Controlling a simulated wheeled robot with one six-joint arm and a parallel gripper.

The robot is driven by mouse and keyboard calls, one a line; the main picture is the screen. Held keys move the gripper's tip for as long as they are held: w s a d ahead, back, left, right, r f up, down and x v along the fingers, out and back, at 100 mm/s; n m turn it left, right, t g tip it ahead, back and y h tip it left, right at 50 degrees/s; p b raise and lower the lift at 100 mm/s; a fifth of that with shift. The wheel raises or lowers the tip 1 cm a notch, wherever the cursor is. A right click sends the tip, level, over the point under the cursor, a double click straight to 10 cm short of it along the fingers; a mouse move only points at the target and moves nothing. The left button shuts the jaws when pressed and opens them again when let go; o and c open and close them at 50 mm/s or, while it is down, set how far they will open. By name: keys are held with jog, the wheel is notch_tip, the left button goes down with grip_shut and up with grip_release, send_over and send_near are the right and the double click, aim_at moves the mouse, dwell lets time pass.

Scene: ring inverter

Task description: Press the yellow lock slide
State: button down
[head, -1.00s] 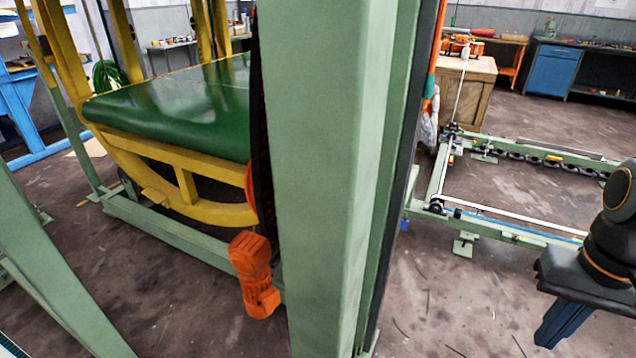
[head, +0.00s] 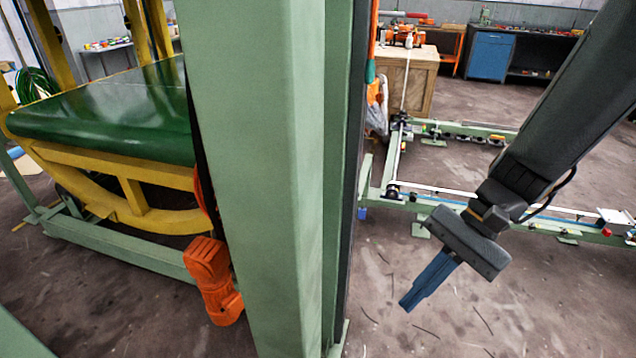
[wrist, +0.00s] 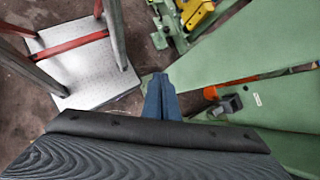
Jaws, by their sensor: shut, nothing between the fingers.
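My gripper (head: 408,303) has blue fingers that are shut and empty. It points down and to the left above the floor, to the right of a tall green post in the head view. In the wrist view the closed fingertips (wrist: 160,80) point between a metal plate and a green beam. A yellow part (wrist: 195,13) sits on green framework at the top of the wrist view, apart from the fingertips and partly cut off by the edge. I cannot tell whether it is the yellow lock slide. No lock slide is clear in the head view.
The tall green post (head: 255,180) blocks the middle of the head view. A yellow cradle (head: 125,190) with a green top stands left, with an orange motor (head: 212,282) beside the post. A metal plate (wrist: 90,65) and a wide green beam (wrist: 240,68) flank the fingers.

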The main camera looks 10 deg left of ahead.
jog(key=w+a+r+m+t+y+b, duration=0.1)
jog(key=w+a+r+m+t+y, duration=0.1)
jog(key=w+a+m+y, duration=0.3)
jog(key=w+a+r+m+t+y, duration=0.2)
jog(key=w+y, duration=0.5)
jog(key=w, duration=0.6)
jog(key=a+m+t, duration=0.1)
jog(key=a+m, duration=0.1)
jog(key=m, duration=0.1)
jog(key=shift+a+b, duration=0.35)
jog(key=shift+a, duration=0.05)
jog(key=shift+a, duration=0.1)
jog(key=a+r+p, duration=0.2)
jog(key=a+r, duration=0.2)
jog(key=a, duration=0.6)
jog(key=shift+a+p, duration=0.3)
jog(key=shift+p, duration=0.1)
jog(key=shift+s+r, duration=0.1)
jog(key=shift+r, duration=0.05)
